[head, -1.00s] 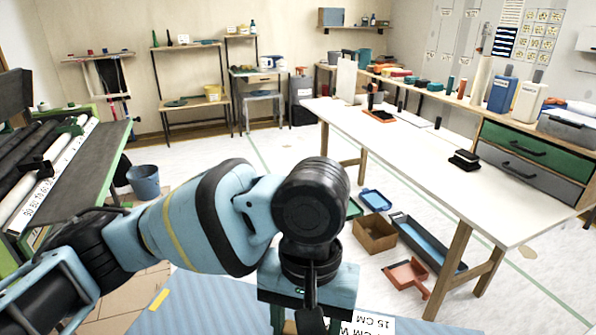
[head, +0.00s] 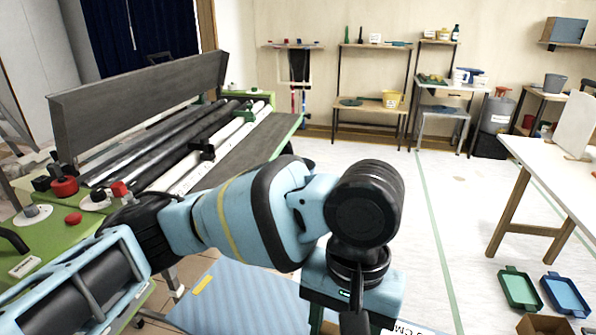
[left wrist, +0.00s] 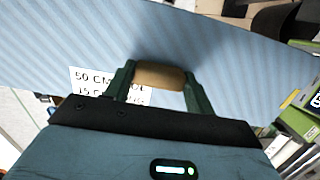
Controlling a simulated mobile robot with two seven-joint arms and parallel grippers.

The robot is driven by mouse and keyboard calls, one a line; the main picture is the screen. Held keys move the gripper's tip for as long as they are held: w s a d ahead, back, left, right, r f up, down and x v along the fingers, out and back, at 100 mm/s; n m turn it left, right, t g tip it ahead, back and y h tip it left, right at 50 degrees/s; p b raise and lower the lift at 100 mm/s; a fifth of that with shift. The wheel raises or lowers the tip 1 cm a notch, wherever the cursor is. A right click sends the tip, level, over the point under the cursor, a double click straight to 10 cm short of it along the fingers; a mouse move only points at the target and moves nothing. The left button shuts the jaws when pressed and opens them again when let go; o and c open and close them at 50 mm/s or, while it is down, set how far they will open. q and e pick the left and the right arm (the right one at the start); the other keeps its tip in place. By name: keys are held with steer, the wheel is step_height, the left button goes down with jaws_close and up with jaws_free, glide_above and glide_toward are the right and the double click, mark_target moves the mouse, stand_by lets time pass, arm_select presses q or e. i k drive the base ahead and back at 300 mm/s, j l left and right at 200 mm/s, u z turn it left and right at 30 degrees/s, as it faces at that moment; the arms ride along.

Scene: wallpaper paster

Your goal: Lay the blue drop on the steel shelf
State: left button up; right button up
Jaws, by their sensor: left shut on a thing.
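The blue drop (head: 255,295) is a wide, pale-blue striped sheet below my left arm in the head view. It also fills much of the left wrist view (left wrist: 215,40), with a white printed label on it. My left gripper (left wrist: 160,78) is shut on a tan grip piece at the drop's edge. In the head view the wrist hides the fingertips. At the back wall stand shelf racks, one with dark legs and wooden boards (head: 375,104), another with a grey lower shelf (head: 442,113). I cannot tell which is the steel shelf. My right gripper is not in view.
A green machine with long rollers (head: 200,150) stands close on the left. A white table (head: 560,170) is at the right edge. Green (head: 518,289) and blue trays (head: 565,294) lie on the floor. The pale floor (head: 390,185) toward the racks is mostly clear.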

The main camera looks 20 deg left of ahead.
mark_target(258, 150)
steer(key=i+z, duration=0.1)
steer(key=i, duration=1.1)
steer(key=i+l+u, duration=0.15)
steer(key=i+u, duration=0.35)
steer(key=i, duration=0.6)
steer(key=i+u, duration=0.7)
steer(key=i, duration=0.15)
